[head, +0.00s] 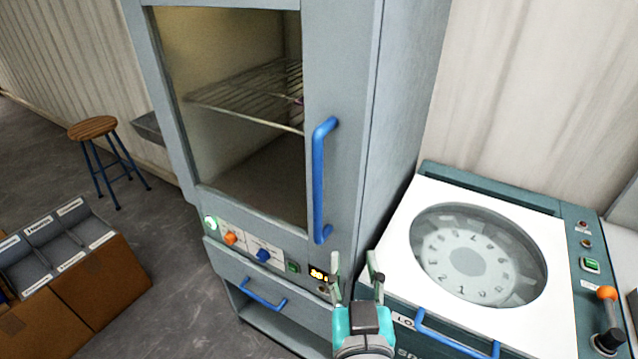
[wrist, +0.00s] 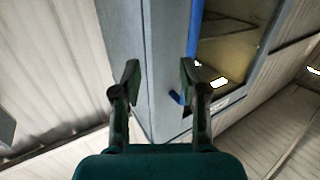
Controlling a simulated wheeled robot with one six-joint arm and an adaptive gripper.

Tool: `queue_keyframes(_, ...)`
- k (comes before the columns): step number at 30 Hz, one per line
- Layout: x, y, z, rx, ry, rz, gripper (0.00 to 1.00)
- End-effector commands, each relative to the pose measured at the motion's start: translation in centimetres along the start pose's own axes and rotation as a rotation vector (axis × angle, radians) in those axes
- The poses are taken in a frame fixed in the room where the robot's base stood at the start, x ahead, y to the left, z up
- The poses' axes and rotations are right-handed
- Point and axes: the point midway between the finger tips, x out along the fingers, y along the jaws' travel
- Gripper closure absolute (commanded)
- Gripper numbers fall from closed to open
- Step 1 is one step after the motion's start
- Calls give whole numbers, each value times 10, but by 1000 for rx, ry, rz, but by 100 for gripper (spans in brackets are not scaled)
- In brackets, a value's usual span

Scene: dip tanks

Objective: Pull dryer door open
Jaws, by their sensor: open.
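The dryer is a tall grey-blue cabinet with a glass-windowed door (head: 343,60) that looks shut. Its long vertical blue handle (head: 319,180) is on the right side of the door. My gripper (head: 356,268) is open and empty, below and right of the handle in the head view. In the wrist view my gripper (wrist: 158,80) has its fingers apart, with the cabinet edge between them beyond.
A spinner machine (head: 560,240) with a round window and blue handle (head: 455,335) stands right of the dryer. Below the dryer door are control knobs (head: 262,255) and a drawer handle (head: 263,295). A stool (head: 92,128) and a divided box (head: 105,285) are at left, with grey floor between.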

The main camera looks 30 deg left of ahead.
Motion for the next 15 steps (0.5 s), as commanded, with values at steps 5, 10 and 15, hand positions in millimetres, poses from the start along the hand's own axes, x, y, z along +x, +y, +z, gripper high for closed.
queue_keyframes(5,10,-31,-48,24,27,-37,57)
queue_keyframes(10,12,-44,-67,37,31,-52,57)
queue_keyframes(15,19,-46,-70,39,31,-53,57)
